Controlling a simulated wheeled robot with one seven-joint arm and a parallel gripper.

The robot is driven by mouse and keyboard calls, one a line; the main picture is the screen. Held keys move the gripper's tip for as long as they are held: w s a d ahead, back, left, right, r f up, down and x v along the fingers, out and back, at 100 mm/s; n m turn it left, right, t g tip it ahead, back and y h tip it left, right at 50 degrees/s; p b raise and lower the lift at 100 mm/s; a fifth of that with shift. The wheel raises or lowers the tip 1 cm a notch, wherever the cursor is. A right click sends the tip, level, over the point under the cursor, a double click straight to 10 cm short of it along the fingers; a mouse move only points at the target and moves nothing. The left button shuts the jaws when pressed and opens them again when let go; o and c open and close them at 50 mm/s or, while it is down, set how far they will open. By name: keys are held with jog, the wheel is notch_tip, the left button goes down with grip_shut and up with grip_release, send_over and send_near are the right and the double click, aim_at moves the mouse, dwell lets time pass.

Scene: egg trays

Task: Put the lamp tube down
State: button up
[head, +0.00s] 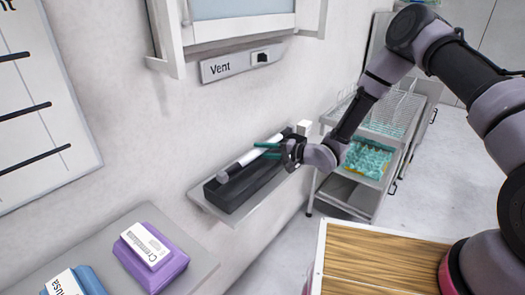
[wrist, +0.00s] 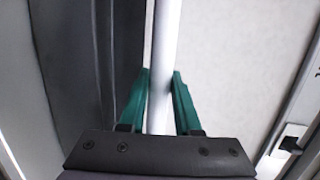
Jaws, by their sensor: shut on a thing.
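The lamp tube (head: 245,163) is a white rod with a grey end cap at its lower left. My gripper (head: 258,151) has green fingers closed around the tube, coming from the right. In the wrist view the tube (wrist: 165,40) runs upright between the fingertips (wrist: 161,76). In the head view the tube lies along and over the back side of a long dark box (head: 245,192) on a wall shelf. I cannot tell whether the tube touches the box. In the wrist view the dark box (wrist: 70,70) is left of the tube.
The box sits on a narrow grey wall shelf (head: 204,204). A small white block (head: 304,127) is at its far end. A "Vent" panel (head: 235,66) is on the wall above. Purple (head: 150,255) and blue (head: 80,283) packs lie at lower left. A wire-rack cart (head: 345,190) stands behind my gripper.

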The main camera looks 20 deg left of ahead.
jog(key=shift+f, duration=0.1)
jog(key=shift+f, duration=0.35)
jog(key=shift+f, duration=0.15)
jog(key=o, duration=1)
jog(key=shift+r, duration=0.5)
jog(key=v, duration=1.2)
jog(key=shift+r, duration=0.2)
